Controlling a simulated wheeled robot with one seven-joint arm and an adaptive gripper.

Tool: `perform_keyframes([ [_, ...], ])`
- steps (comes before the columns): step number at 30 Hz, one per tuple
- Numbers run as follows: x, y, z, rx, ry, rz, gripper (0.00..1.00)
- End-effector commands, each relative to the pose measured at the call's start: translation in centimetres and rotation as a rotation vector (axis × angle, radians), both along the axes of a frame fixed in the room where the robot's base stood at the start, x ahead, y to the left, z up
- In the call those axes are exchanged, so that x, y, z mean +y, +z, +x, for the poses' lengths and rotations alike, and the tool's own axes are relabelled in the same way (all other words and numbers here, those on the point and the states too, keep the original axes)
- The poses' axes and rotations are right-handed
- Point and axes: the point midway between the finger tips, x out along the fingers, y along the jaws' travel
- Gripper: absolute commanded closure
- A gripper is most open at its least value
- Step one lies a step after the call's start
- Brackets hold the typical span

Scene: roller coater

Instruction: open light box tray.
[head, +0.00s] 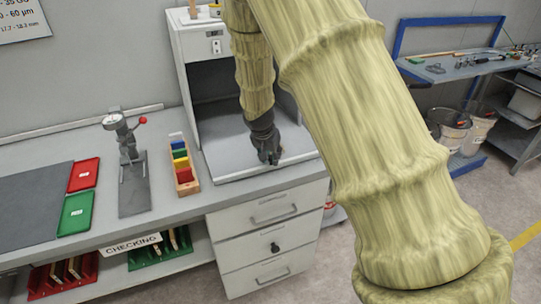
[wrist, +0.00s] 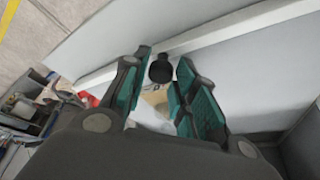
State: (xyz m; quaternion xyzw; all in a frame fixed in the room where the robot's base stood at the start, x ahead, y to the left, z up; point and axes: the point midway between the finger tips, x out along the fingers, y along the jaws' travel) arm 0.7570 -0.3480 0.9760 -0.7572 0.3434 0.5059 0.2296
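The light box (head: 197,48) is a white open-fronted cabinet on the bench. Its light grey tray (head: 222,166) lies at the bottom, with a raised front lip. In the wrist view the tray's lip (wrist: 112,73) runs across the picture, and a round black knob (wrist: 160,69) shows at it. My gripper (head: 270,158) points down over the front part of the tray and hides the knob in the head view. In the wrist view my gripper (wrist: 160,85) is open, with teal pads on either side of the knob; I cannot tell whether they touch it.
Drawers (head: 265,212) with handles stand under the bench, below the tray. Left of the light box are a wooden holder with coloured blocks (head: 181,160), a grey test stand (head: 133,185) and red and green trays (head: 76,212). A blue-framed table (head: 465,68) stands at the right.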

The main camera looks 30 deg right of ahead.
Motion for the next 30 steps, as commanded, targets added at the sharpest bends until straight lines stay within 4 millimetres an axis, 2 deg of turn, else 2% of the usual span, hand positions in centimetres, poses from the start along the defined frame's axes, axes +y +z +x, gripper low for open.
perform_keyframes([
  [2, 0.0, 0.0, 0.0, 0.0, 0.0, 0.0, 0.55],
  [14, 0.1, 0.4, -0.1, -0.001, 0.0, 0.001, 0.55],
  [20, 0.7, 2.4, -0.6, -0.001, 0.001, 0.0, 0.55],
  [30, 2.3, 7.3, -1.9, -0.001, 0.0, 0.0, 0.55],
])
